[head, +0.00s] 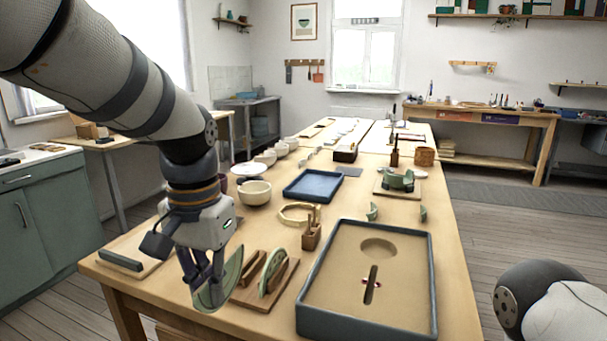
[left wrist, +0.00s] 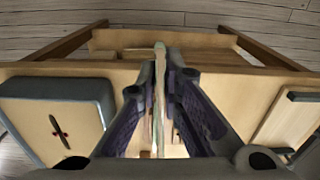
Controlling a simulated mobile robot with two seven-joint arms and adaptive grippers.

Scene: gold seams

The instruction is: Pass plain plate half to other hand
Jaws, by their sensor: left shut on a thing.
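My left gripper (head: 206,272) is shut on a pale green plate half (head: 221,285) and holds it upright beside the wooden rack, near the table's front left. In the left wrist view the plate half (left wrist: 159,85) shows edge-on between the two dark fingers (left wrist: 160,72). Part of it is hidden behind the fingers, and I cannot tell its markings. Another green plate piece (head: 271,272) stands in the wooden rack (head: 248,299). My right arm shows only as a white and dark link at the lower right; its gripper is out of view.
A large blue-rimmed tray (head: 433,290) with sand-coloured filling lies right of the rack; it also shows in the left wrist view (left wrist: 104,92). A wooden block holder (head: 311,236), a ring (head: 295,208), a bowl (head: 254,193) and a smaller blue tray (head: 313,198) stand behind.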

